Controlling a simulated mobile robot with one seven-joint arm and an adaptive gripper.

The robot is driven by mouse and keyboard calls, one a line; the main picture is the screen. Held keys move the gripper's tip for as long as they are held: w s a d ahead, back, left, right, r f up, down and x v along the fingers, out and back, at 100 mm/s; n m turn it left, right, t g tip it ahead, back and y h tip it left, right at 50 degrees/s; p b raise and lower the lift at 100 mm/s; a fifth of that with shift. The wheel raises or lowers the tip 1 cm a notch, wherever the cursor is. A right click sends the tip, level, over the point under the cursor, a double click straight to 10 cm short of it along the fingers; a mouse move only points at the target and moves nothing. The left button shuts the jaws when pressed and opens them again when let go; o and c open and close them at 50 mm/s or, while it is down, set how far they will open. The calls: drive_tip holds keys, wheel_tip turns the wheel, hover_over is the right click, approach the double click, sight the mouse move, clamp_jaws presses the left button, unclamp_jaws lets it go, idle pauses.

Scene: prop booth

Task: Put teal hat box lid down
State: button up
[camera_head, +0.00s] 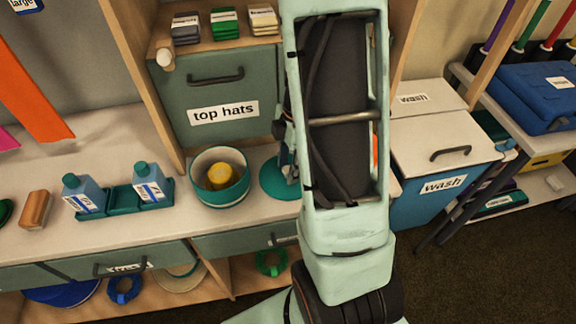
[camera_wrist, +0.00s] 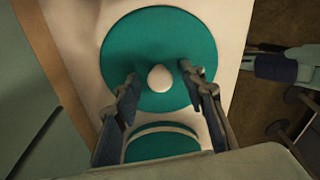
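The teal hat box lid (camera_head: 275,183) appears to lie flat on the pale counter, partly hidden behind my arm. In the wrist view the lid (camera_wrist: 158,32) is a round teal disc with a white knob (camera_wrist: 159,78) at its middle. My gripper (camera_wrist: 160,80) is open, with one finger on each side of the knob and visible gaps between. The open round hat box (camera_head: 219,194), teal with a pale band, stands left of the lid and holds something yellow (camera_head: 222,176). A curved teal shape with a pale band shows low in the wrist view.
A green cabinet front labelled "top hats" (camera_head: 219,92) rises behind the counter. A teal tray with two blue bottles (camera_head: 149,183) and a brown brush-like block (camera_head: 36,208) stand to the left. A blue bin labelled "wash" (camera_head: 429,202) is at right, beyond the counter's end.

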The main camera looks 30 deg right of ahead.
drive_tip(key=shift+r+p, duration=0.3)
drive_tip(key=shift+r, duration=0.25)
wheel_tip(320, 180, up, 11)
drive_tip(key=d, duration=0.1)
drive_tip(key=shift+d+p, duration=0.25)
drive_tip(key=shift+p, duration=0.15)
drive_tip(key=shift+s, duration=0.1)
